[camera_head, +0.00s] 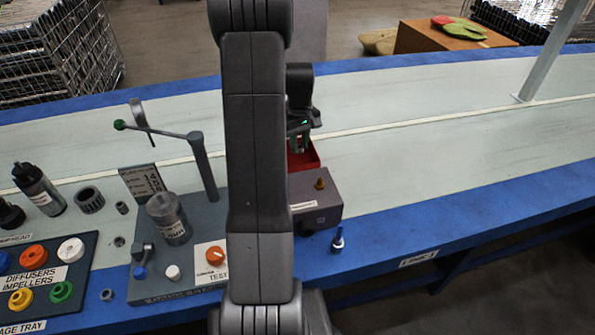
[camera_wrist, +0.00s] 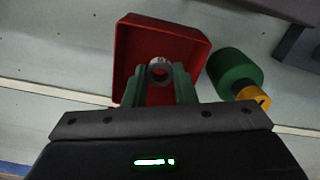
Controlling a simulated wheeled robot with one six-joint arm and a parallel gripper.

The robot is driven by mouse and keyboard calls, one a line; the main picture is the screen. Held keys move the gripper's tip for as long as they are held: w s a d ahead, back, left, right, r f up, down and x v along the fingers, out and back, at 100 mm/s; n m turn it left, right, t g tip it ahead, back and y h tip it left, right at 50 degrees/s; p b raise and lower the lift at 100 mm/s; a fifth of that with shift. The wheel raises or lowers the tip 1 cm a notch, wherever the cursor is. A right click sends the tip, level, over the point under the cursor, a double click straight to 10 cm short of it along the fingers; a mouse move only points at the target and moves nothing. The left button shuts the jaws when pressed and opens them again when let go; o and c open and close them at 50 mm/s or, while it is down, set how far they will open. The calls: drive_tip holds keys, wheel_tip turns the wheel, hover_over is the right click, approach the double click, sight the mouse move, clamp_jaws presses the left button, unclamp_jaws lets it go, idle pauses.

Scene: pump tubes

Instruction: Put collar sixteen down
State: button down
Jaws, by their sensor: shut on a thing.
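A small grey ring-shaped collar (camera_wrist: 159,70) shows in the wrist view between the green fingers of my gripper (camera_wrist: 161,84), which is shut on it. No number can be read on it. The collar is over a red open tray (camera_wrist: 190,32); I cannot tell its height above the tray floor. In the head view my gripper (camera_head: 300,138) is beyond the grey box, at the red tray (camera_head: 313,155). My arm hides part of the tray there, and the collar cannot be made out.
A green cylinder (camera_wrist: 234,70) with a yellow end lies right of the tray in the wrist view. In the head view a grey box (camera_head: 325,190) with a brass knob stands in front of the tray. A test stand (camera_head: 205,170) is left. The belt to the right is clear.

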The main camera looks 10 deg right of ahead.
wheel_tip(320, 180, down, 9)
drive_tip(key=shift+f+b, duration=0.1)
drive_tip(key=shift+b, duration=0.4)
drive_tip(key=shift+f, duration=0.15)
drive_tip(key=c, duration=1.2)
unclamp_jaws()
wheel_tip(320, 180, up, 12)
drive_tip(key=shift+r+p, duration=0.25)
drive_tip(key=shift+p, duration=0.6)
